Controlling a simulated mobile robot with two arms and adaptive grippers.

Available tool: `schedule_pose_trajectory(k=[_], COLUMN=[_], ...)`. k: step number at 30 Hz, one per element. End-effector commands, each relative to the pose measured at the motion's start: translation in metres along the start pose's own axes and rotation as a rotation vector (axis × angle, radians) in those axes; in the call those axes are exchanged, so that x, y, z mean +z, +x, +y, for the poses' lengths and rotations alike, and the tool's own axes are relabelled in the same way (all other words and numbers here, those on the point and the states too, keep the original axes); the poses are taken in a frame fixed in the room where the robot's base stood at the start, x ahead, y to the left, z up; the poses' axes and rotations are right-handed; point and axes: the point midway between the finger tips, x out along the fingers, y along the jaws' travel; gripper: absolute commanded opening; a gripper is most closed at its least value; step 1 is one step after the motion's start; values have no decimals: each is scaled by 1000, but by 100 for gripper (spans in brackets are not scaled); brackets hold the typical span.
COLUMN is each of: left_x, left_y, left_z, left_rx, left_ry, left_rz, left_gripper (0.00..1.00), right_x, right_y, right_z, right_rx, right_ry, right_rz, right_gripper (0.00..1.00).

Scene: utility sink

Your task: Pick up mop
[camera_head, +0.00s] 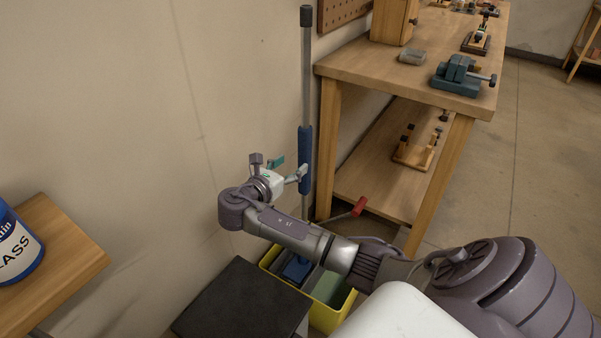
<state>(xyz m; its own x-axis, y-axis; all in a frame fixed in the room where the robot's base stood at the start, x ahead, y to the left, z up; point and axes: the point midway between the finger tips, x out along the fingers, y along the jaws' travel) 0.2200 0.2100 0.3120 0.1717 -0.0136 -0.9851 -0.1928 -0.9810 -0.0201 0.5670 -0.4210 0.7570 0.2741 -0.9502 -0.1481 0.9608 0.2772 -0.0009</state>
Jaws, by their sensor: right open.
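The mop (306,85) stands nearly upright by the wall, with a grey pole, a dark cap and a blue grip sleeve (305,150). Its lower pole passes behind my right arm, and a blue part (296,269) shows below in the yellow bucket (333,317); whether it is the mop's head I cannot tell. My right gripper (292,172) is open at the left side of the blue sleeve, at about its lower half. Its fingertips overlap the sleeve's edge in the picture; whether they touch it I cannot tell. My left gripper is out of view.
A wooden workbench (358,66) with a teal vise (460,76) stands right of the mop. A dark box (243,300) stands left of the bucket. A wooden shelf (60,262) with a blue can (18,245) is at far left. A red-handled tool (359,207) is near the bench.

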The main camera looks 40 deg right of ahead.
Motion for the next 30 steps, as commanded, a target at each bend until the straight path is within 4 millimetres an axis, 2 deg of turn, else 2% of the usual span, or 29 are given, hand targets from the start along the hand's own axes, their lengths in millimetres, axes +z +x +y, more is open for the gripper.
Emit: schedule_pose_trajectory(k=[3,10,18,27,30], left_x=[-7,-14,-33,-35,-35], left_y=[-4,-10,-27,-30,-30], left_z=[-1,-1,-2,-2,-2], left_rx=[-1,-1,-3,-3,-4], left_ry=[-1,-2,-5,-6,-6], left_rz=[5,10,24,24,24], left_gripper=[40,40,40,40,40], right_x=[-1,-1,-2,-1,-1], right_y=[17,35,74,79,79], right_z=[0,0,0,0,0], right_rx=[-1,-1,1,1,1], right_ry=[1,0,1,1,1], right_rz=[0,0,2,2,2], right_gripper=[64,64,64,64,49])
